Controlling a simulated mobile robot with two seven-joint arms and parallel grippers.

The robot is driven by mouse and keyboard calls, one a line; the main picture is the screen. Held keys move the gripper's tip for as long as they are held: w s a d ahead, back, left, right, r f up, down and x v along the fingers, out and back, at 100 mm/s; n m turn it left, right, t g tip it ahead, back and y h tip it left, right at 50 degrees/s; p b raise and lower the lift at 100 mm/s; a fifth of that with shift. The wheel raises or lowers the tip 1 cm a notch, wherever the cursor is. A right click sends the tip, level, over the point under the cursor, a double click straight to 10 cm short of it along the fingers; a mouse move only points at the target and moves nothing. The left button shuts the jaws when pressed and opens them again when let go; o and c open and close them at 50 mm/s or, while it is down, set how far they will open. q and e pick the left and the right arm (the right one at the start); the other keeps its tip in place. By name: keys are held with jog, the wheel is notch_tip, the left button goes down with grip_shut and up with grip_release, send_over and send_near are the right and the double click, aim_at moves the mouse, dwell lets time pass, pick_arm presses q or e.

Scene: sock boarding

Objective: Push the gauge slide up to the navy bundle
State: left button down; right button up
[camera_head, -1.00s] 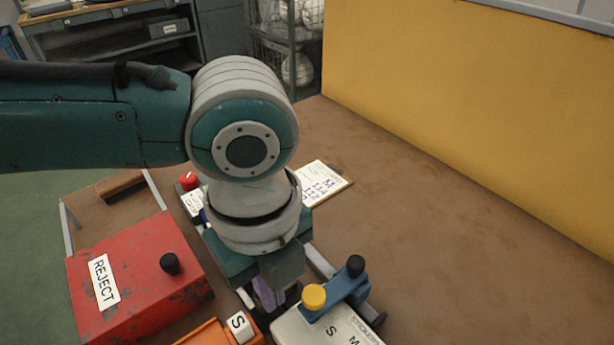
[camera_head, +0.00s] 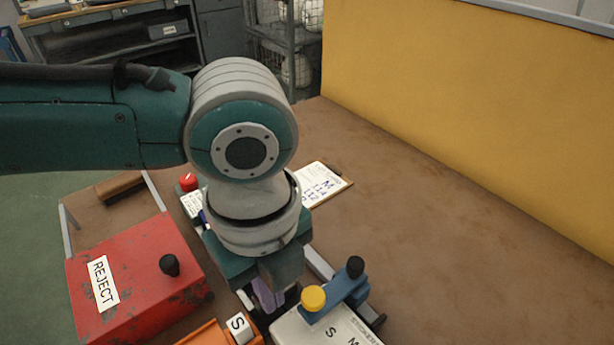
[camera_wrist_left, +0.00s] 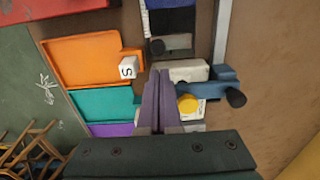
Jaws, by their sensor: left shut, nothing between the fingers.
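The gauge slide (camera_head: 343,295) is a blue bar with a yellow knob (camera_head: 313,297) and a black knob. It sits across the pale gauge plate (camera_head: 292,335) marked S and M, and shows in the left wrist view (camera_wrist_left: 215,83). A dark blue patch, likely the navy bundle (camera_wrist_left: 172,3), shows at the top edge of the left wrist view; my wrist mostly hides it in the head view. My left gripper (camera_head: 268,297) points down, shut and empty, just left of the slide. Its purple fingers (camera_wrist_left: 158,88) are beside the yellow knob. My right gripper is not in view.
A red REJECT box (camera_head: 140,285) stands at left. An orange tray (camera_wrist_left: 82,60) with a white S cube (camera_wrist_left: 128,68), a teal tray (camera_wrist_left: 103,103) and a purple tray lie beside the gauge. A clipboard (camera_head: 325,184) lies farther back. The brown table at right is clear.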

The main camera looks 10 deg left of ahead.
pick_arm(q)
jog(key=shift+f, duration=0.1)
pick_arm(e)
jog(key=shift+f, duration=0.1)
pick_arm(q)
jog(key=shift+f+b, duration=0.5)
jog(key=shift+f, duration=0.25)
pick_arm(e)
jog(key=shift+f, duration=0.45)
pick_arm(q)
jog(key=shift+w+a, duration=0.2)
jog(key=shift+a, duration=0.05)
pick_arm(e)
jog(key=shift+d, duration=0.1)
pick_arm(q)
jog(key=shift+w+a+b, duration=0.35)
jog(key=shift+w+a, duration=0.45)
jog(key=shift+a, duration=0.2)
jog(key=shift+w+a+b, duration=0.3)
jog(key=shift+w+a, duration=0.45)
jog(key=shift+a, duration=0.2)
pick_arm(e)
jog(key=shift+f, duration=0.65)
pick_arm(q)
jog(key=shift+w+a, duration=0.1)
jog(key=shift+a, duration=0.15)
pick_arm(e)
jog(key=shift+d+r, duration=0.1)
